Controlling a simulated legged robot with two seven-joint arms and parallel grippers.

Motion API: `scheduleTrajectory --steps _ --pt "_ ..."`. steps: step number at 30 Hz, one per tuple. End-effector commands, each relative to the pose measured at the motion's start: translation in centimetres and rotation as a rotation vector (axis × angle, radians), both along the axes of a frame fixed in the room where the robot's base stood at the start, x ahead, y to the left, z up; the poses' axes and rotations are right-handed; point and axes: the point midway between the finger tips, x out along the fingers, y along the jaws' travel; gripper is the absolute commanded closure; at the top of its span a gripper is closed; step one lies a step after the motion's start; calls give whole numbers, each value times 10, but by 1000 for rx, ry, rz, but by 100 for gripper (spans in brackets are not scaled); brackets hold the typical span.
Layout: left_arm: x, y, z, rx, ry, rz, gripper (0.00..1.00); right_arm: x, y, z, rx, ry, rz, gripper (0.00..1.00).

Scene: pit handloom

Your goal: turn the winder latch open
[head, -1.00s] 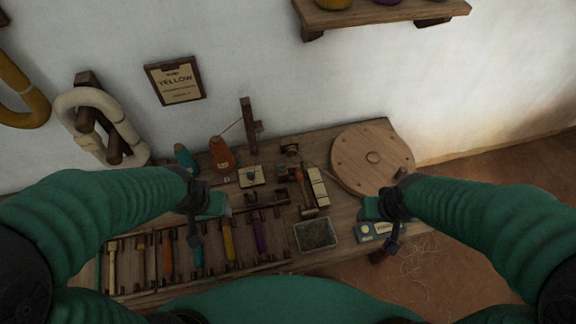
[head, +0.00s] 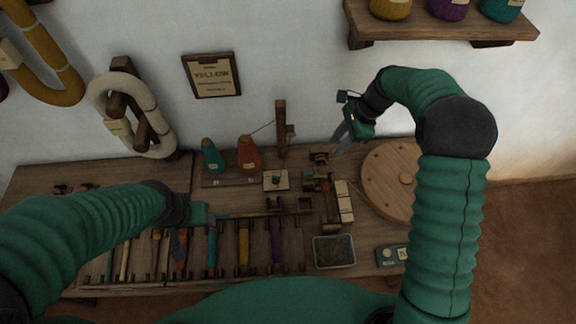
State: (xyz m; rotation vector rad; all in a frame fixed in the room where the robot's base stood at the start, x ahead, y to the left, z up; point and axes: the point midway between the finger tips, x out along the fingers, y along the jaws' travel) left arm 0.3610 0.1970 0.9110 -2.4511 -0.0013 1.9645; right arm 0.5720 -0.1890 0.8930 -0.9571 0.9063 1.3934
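The wooden winder (head: 325,188) stands on the bench right of centre, beside a row of pale blocks. Its parts are small and dark; I cannot single out the latch or tell its position. My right gripper (head: 339,147) hangs above the back of the bench, in front of the wall, grey fingers pointing down and left. It appears apart from the winder, with nothing seen in it. The finger gap of neither gripper is clear.
A round wooden disc (head: 388,180) lies right of the winder. A grey tray (head: 334,251) sits in front. Orange (head: 249,155) and teal (head: 212,158) cones and an upright post (head: 281,130) stand behind. Several coloured bobbins fill the front rack. A shelf (head: 440,25) overhangs at upper right.

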Motion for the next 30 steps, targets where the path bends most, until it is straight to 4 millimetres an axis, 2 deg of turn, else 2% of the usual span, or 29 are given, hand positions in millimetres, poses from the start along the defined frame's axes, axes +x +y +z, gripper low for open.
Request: scheduleTrajectory --steps 4,7,21,25,30 --pt "0 0 -1 0 0 -1 41 5 3 -7 22 24 -51 68" --pt "0 0 -2 0 0 -1 41 5 10 -23 20 26 -47 68" --pt "0 0 -8 0 0 0 41 4 55 -133 18 24 -44 68" --pt "0 0 -8 0 0 -1 41 5 62 -150 19 22 -44 68" --pt "0 0 -9 0 0 0 41 5 65 -157 18 20 -45 68"
